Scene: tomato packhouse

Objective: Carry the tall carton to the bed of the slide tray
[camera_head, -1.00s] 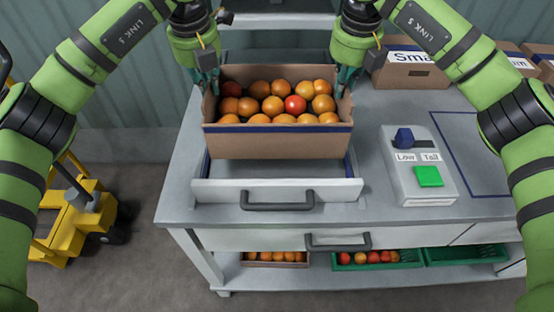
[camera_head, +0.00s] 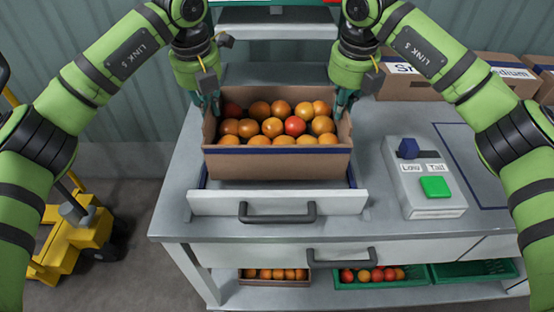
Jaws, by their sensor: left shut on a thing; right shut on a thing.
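The tall carton (camera_head: 277,165) is brown cardboard with a blue band and is full of orange and red tomatoes. It is level over the slide tray (camera_head: 330,203), just behind the tray's grey front wall and handle. A narrow strip of tray bed shows in front of it. I cannot tell whether its hidden underside touches the bed. My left gripper (camera_head: 208,104) is shut on the carton's left wall. My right gripper (camera_head: 342,104) is shut on its right wall. The fingertips are partly hidden by the walls.
A control box (camera_head: 420,190) with a blue knob, Low and Tall labels and a green button stands right on the bench (camera_head: 375,150). Labelled cartons (camera_head: 405,88) stand behind it. Green crates (camera_head: 385,280) sit on the shelf below. A yellow truck (camera_head: 75,235) stands on the left floor.

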